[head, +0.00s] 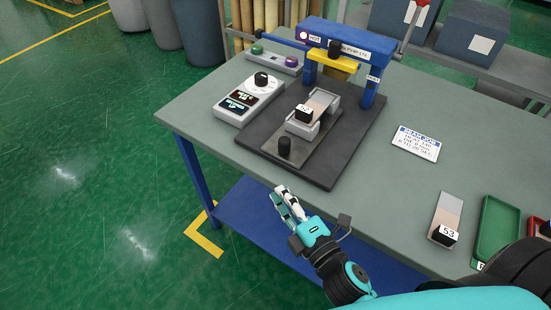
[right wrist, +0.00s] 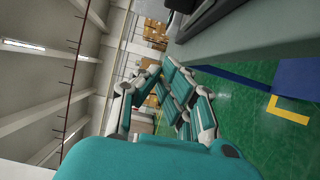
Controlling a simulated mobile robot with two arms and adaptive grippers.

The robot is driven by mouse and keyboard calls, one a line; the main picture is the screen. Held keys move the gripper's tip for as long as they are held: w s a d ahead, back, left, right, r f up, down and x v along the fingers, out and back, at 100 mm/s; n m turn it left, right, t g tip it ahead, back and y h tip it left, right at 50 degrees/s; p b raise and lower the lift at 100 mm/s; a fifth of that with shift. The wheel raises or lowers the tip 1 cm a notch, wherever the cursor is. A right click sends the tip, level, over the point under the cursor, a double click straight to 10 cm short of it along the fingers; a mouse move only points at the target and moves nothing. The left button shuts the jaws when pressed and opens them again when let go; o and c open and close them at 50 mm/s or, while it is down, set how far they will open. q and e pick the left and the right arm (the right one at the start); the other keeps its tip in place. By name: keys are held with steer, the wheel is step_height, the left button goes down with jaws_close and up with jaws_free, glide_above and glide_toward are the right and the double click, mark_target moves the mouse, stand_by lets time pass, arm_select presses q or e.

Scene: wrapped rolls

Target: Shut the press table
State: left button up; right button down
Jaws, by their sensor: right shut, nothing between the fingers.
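The press (head: 375,62) has a blue frame with a yellow head (head: 333,62) and stands on a dark base plate (head: 350,158). Its press table (head: 268,146) is a flat grey plate that reaches forward of the blue frame, with a black knob (head: 284,148) at its front end. A light block with a brown-and-grey strip (head: 320,100) and a black, numbered end sits on it, near the head. My right gripper (head: 284,192) is shut and empty, in front of the bench edge and below the knob, apart from it. It also shows in the right wrist view (right wrist: 172,85). My left gripper is not in view.
A label card (head: 416,142), another strip (head: 448,212) and a green tray (head: 497,228) lie to the right. The bench's front edge (head: 200,160) lies beyond the gripper.

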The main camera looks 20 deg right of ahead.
mark_target(303, 125)
steer(key=w+p, duration=0.1)
steer(key=w, duration=0.2)
steer(key=w+p, duration=0.1)
steer(key=w, duration=0.3)
steer(key=w+p, duration=0.1)
steer(key=w, duration=0.2)
steer(key=shift+w+d, duration=0.2)
steer(key=shift+d, duration=0.15)
steer(key=shift+w+d+p, duration=0.15)
steer(key=shift+d+p, duration=0.2)
steer(key=shift+d, duration=0.15)
steer(key=w+d, duration=0.2)
steer(key=d, duration=0.1)
steer(key=w+d, duration=0.6)
steer(key=d, duration=0.1)
steer(key=shift+f, duration=0.1)
steer(key=shift+w+d+r, duration=0.2)
steer(key=shift+d, duration=0.1)
